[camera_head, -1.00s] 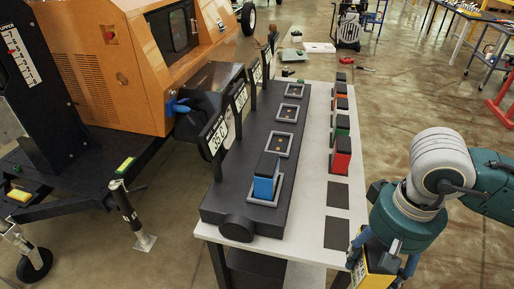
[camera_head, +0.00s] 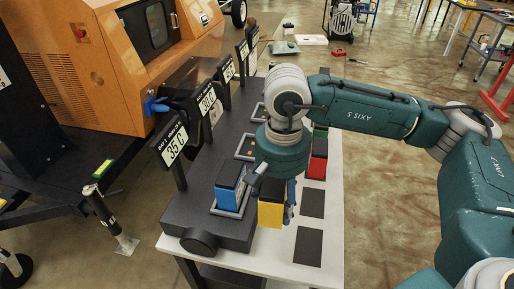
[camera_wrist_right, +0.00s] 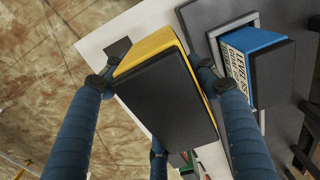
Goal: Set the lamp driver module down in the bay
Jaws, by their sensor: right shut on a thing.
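My right gripper (camera_head: 271,192) is shut on a yellow module (camera_head: 270,214) with a dark top. In the wrist view, the fingers (camera_wrist_right: 155,80) press on opposite sides of the yellow module (camera_wrist_right: 155,43). It hangs just right of the blue module (camera_head: 228,199), over the right side of the black rack or the table edge strip; its exact height is unclear. The blue module stands in the nearest grey-framed bay; it also shows in the wrist view (camera_wrist_right: 255,55). The second bay frame (camera_head: 245,147), farther along the rack (camera_head: 190,215), is partly hidden by my gripper. My left gripper is out of view.
Two bare dark pads (camera_head: 308,246) lie on the white table (camera_head: 328,225). A red module (camera_head: 317,162) and a green one stand behind them. Upright temperature signs (camera_head: 173,143) line the rack's left side. An orange machine (camera_head: 80,75) stands beyond.

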